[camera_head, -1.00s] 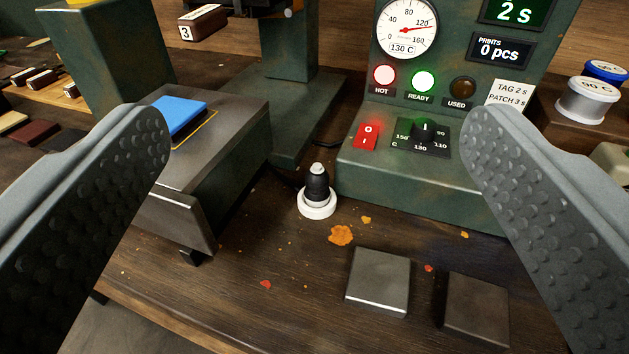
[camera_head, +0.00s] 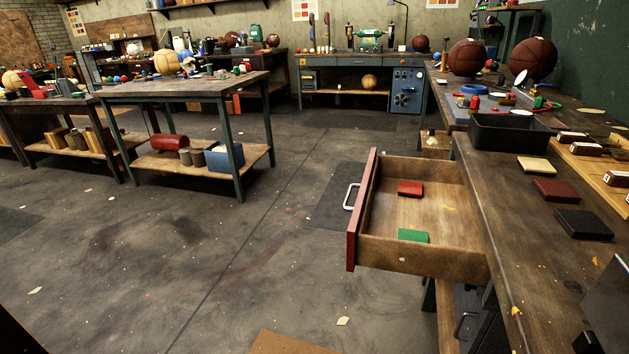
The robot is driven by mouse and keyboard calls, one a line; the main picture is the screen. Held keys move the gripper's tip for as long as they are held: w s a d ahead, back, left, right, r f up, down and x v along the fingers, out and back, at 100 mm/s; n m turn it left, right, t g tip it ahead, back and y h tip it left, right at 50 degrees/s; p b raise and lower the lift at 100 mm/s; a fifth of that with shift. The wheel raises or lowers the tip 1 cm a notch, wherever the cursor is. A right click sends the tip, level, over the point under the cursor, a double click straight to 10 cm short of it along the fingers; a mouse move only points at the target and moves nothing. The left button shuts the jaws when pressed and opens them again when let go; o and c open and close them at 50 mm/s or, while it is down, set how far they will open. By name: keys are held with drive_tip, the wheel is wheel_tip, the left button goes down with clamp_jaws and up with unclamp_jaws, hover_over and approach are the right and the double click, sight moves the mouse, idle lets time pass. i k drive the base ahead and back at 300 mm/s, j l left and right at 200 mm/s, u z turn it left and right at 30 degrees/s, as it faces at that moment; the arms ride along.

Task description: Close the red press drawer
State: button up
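The red press drawer (camera_head: 360,212) stands pulled out from the workbench on the right, its red front facing left. A pale metal handle (camera_head: 351,196) sits on that front. Inside the wooden drawer lie a red block (camera_head: 410,188) toward the back and a green block (camera_head: 413,236) toward the near side. My gripper does not show in the current view, so its fingers and whatever lies between them are hidden.
The workbench top (camera_head: 500,240) runs along the right, with a black tray (camera_head: 508,131) and several leather samples. Open floor (camera_head: 200,260) lies left of the drawer. A table (camera_head: 200,88) with a pale ball stands farther left.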

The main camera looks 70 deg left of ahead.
sight(454, 250)
drive_tip(key=j+u, duration=0.25)
drive_tip(key=u, duration=0.2)
drive_tip(key=j+u, duration=0.25)
drive_tip(key=u, duration=0.2)
drive_tip(key=j+u, duration=0.25)
drive_tip(key=u, duration=0.2)
